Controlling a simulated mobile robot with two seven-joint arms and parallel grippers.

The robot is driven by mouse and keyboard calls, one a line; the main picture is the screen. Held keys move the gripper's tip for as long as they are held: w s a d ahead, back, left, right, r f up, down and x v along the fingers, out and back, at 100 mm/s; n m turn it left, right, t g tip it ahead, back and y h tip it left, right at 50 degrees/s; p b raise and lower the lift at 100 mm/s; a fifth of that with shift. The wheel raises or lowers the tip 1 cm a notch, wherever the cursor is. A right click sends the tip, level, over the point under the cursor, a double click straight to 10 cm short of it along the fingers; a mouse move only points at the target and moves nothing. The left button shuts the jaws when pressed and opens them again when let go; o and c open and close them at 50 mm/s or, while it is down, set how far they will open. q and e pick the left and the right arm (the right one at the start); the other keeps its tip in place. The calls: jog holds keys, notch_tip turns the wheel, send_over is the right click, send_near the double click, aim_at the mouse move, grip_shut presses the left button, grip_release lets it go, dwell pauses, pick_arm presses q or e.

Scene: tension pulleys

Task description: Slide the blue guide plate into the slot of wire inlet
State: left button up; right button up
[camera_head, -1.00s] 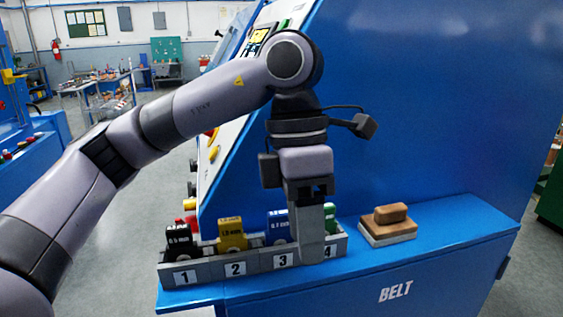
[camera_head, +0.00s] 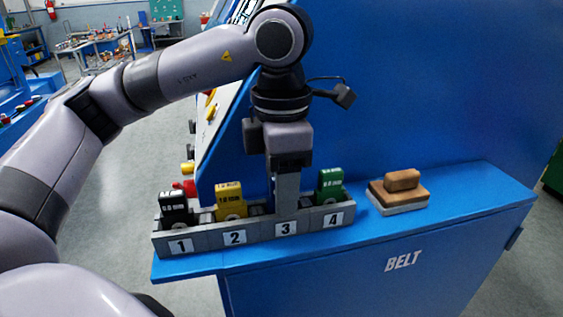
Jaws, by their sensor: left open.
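My left gripper (camera_head: 287,192) points straight down over slot 3 of the grey holder (camera_head: 262,235). It is open, and its finger covers most of what is in that slot. The blue guide plate does not show; the gripper may hide it. I cannot tell whether the fingers are around it. A black plate (camera_head: 174,207) stands in slot 1, a yellow plate (camera_head: 229,200) in slot 2 and a green plate (camera_head: 330,184) in slot 4. The wire inlet is not recognisable here. My right gripper is not in view.
The holder stands on a blue ledge (camera_head: 455,199) marked BELT. A brown block with a handle (camera_head: 399,189) sits to its right. A tall blue machine wall (camera_head: 430,90) rises close behind. The ledge's right end is clear.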

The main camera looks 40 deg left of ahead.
pick_arm(q)
jog(key=shift+f, duration=0.3)
grip_shut()
jog(key=shift+r+p, duration=1.35)
jog(key=shift+r, duration=0.7)
jog(key=shift+r, duration=0.45)
jog(key=shift+r+p, duration=0.1)
jog(key=shift+p, duration=0.2)
jog(key=shift+r+p, duration=1.35)
jog(key=shift+r, duration=0.6)
